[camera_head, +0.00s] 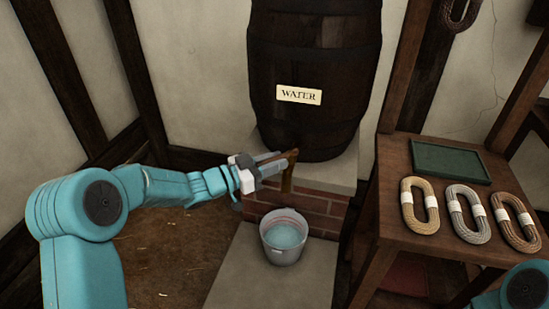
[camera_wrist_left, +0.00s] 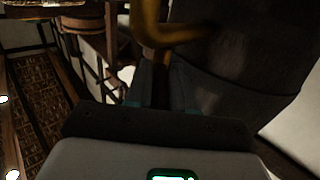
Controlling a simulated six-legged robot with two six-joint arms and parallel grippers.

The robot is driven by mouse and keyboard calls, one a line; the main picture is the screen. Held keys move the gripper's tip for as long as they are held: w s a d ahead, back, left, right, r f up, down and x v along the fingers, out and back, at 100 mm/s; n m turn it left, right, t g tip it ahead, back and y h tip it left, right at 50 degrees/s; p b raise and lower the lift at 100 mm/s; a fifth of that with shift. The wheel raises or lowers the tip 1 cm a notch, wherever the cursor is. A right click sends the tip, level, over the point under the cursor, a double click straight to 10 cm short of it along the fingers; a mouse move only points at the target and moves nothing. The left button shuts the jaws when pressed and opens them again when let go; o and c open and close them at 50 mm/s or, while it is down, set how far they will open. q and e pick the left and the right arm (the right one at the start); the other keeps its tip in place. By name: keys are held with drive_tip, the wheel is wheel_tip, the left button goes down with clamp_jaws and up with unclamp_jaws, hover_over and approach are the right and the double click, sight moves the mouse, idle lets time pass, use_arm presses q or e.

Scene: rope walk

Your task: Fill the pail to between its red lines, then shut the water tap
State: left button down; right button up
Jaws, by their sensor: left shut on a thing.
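The pail (camera_head: 283,252) stands on a pale slab below the barrel labelled WATER (camera_head: 315,75). Pale water (camera_head: 284,238) shows inside it, with red marking on the inner wall above the water near the rim. I cannot tell exactly how the level sits against both lines. The brown tap (camera_head: 288,178) hangs at the barrel's lower front, above the pail. My left gripper (camera_head: 277,158) is at the tap's top, shut on its handle; fingers partly hide it. In the left wrist view a curved brass-coloured piece (camera_wrist_left: 165,38) shows by the fingers. No falling stream can be made out.
A wooden stand (camera_head: 400,175) at the right holds a green tray (camera_head: 449,161) and several rope coils (camera_head: 420,206). Brickwork (camera_head: 320,215) is behind the pail. My right arm shows at the lower right corner; its gripper is out of view.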

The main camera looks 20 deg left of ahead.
use_arm(q)
drive_tip(key=shift+r, duration=0.15)
drive_tip(key=c, duration=1.1)
unclamp_jaws()
drive_tip(key=shift+a, duration=0.1)
drive_tip(key=shift+o, duration=0.2)
drive_tip(key=p+v, duration=0.2)
drive_tip(key=v, duration=1.4)
drive_tip(key=shift+p, duration=0.3)
drive_tip(key=shift+s, duration=0.15)
